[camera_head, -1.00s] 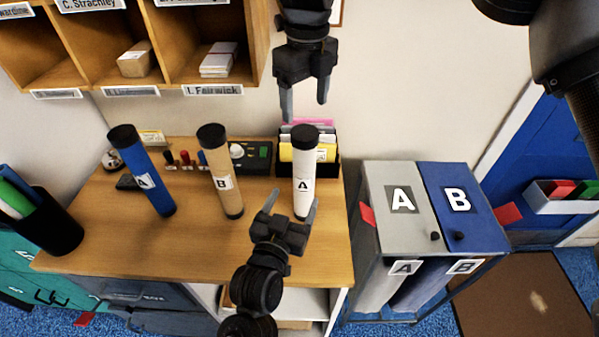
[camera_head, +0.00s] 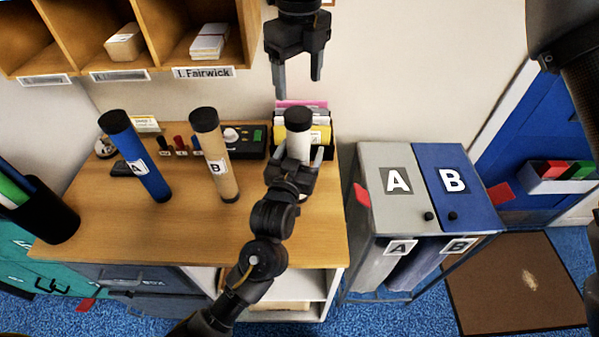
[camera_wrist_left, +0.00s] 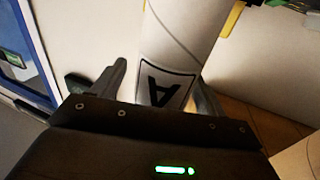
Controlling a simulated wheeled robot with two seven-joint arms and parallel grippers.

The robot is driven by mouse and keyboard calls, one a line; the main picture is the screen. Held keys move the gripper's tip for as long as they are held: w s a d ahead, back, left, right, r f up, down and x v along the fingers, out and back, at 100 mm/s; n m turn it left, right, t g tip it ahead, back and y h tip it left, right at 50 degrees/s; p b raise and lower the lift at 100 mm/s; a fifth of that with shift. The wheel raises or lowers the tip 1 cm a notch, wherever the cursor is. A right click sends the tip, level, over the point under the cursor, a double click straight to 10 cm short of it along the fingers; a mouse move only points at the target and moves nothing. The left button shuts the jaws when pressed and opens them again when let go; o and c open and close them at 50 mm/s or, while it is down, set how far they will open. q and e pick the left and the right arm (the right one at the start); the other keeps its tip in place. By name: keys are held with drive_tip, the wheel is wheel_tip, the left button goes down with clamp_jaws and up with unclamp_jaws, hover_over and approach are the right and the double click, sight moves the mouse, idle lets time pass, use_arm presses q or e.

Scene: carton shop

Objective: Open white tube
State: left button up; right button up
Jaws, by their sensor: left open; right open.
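The white tube (camera_head: 299,146) with a black cap (camera_head: 298,115) stands upright on the desk; its lower part is hidden behind my left gripper. My left gripper (camera_head: 294,160) is open, with its fingers on either side of the tube. In the left wrist view the tube (camera_wrist_left: 178,45) and its A label (camera_wrist_left: 166,88) sit between the fingers. The left finger there is apart from it; I cannot tell whether the right one touches. My right gripper (camera_head: 298,87) is open and empty, pointing down above the cap.
A blue tube (camera_head: 135,155) and a brown tube (camera_head: 215,155) stand to the left on the desk (camera_head: 150,225). A file holder (camera_head: 322,135) is close behind the white tube. Grey bin A (camera_head: 392,205) and blue bin B (camera_head: 455,200) are at right. Pigeonholes (camera_head: 150,60) hang at upper left.

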use_arm(q)
drive_tip(key=shift+w, duration=0.5)
use_arm(e)
drive_tip(key=shift+w+a, duration=0.1)
drive_tip(key=shift+a, duration=0.05)
